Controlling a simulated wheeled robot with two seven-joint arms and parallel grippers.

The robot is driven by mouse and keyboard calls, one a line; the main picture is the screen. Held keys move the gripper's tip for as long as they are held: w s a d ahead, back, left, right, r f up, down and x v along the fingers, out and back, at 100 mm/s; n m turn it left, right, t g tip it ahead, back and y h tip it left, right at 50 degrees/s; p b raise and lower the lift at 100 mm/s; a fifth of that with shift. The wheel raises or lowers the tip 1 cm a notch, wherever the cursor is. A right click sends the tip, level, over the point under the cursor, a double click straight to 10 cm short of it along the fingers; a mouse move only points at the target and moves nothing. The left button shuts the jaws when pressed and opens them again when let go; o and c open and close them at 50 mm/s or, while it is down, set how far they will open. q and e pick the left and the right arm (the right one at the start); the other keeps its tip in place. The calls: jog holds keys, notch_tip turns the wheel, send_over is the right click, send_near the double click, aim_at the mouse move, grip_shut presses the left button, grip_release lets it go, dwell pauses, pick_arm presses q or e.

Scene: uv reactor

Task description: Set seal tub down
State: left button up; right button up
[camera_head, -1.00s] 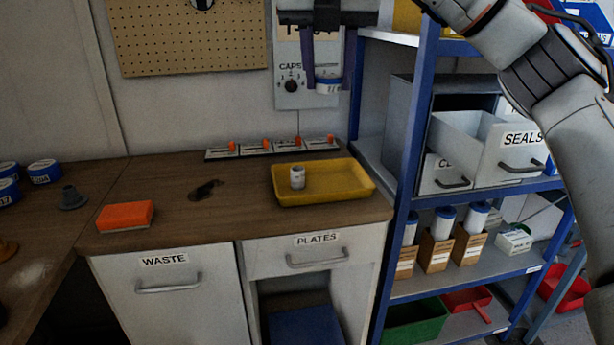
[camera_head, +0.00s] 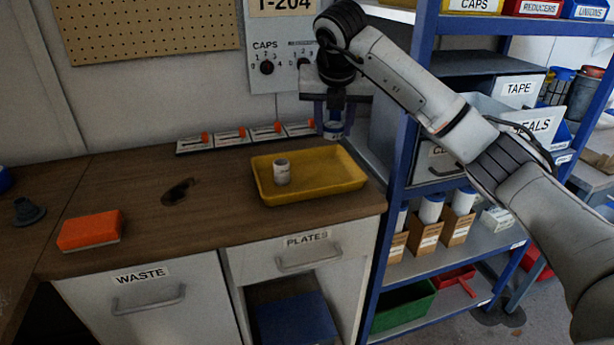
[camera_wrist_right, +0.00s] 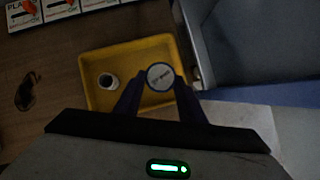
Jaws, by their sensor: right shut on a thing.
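My right gripper (camera_head: 334,122) is shut on a small white and blue tub (camera_head: 333,131), held in the air above the back right of the yellow tray. In the right wrist view the round top of the held tub (camera_wrist_right: 160,76) shows between the two fingers (camera_wrist_right: 160,92), over the tray's right part. The yellow tray (camera_head: 325,190) lies on the wooden bench. A similar small white tub (camera_head: 282,172) stands in the tray's left part, apart from the held one. My left gripper is not in view.
An orange block (camera_head: 90,231) and a dark patch (camera_head: 178,191) are on the bench left of the tray. A row of small units with orange knobs (camera_head: 247,136) lines the wall. The blue shelf rack (camera_head: 402,150) stands close on the right, with an open SEALS drawer (camera_head: 530,125).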

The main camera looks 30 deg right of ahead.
send_over(334, 179)
jog(key=s+a, duration=0.1)
jog(key=s, duration=0.1)
notch_tip(334, 179, down, 8)
jog(key=shift+a, duration=0.15)
jog(key=shift+f, duration=2.25)
jog(key=o, duration=1)
jog(key=shift+r, duration=0.1)
jog(key=shift+r+p, duration=0.3)
jog(key=shift+p, duration=0.05)
jog(key=v, duration=1.1)
jog(key=shift+s+a+r+b, duration=0.1)
jog(key=shift+a+r+b, duration=0.15)
jog(key=shift+r+b, duration=0.1)
jog(key=shift+a+f, duration=0.1)
